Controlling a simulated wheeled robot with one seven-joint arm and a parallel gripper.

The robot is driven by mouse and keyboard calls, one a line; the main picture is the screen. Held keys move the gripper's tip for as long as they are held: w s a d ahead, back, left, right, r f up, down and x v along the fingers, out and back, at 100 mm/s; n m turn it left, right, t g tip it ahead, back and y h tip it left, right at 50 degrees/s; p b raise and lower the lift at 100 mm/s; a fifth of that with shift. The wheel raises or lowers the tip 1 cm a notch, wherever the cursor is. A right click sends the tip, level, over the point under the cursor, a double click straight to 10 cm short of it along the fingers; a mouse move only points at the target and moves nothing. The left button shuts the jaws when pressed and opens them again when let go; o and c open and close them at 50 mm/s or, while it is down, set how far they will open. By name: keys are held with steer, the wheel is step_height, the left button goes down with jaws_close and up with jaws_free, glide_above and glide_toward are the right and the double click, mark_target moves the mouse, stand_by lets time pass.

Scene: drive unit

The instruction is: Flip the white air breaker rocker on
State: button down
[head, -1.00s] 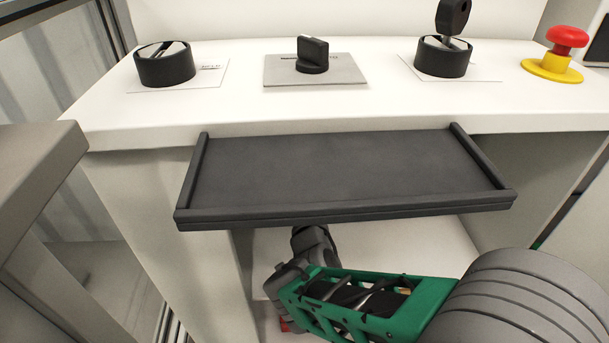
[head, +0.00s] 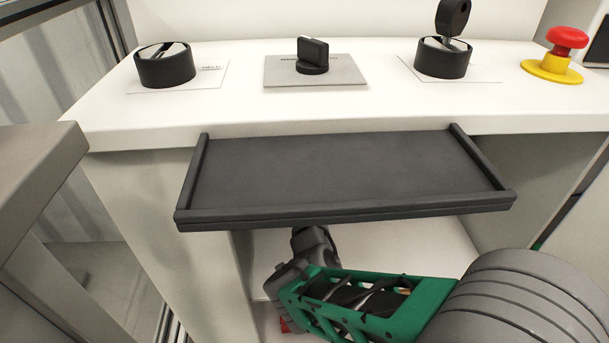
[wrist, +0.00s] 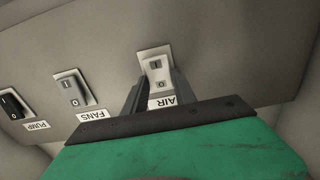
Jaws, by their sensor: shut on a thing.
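The white air breaker rocker (wrist: 157,70) sits in a pale frame on the grey panel in the wrist view, above a tag marked AIR (wrist: 162,102). A bar mark shows on its upper half and a circle on its lower half. My gripper (wrist: 158,79) is shut on the rocker, with one dark finger on each side of it. In the head view the rocker and my fingertips are hidden below the black tray.
A grey FANS rocker (wrist: 74,90) and a black PUMP rocker (wrist: 12,104) sit left of the AIR rocker. The black tray (head: 335,170) juts out above my arm. Knobs and a red emergency button (head: 566,40) stand on the white console top.

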steer(key=shift+f, duration=0.15)
steer(key=shift+f+t, duration=0.25)
steer(key=shift+t, duration=1.55)
steer(key=c, duration=1)
jaws_free()
steer(key=shift+s+f, duration=0.1)
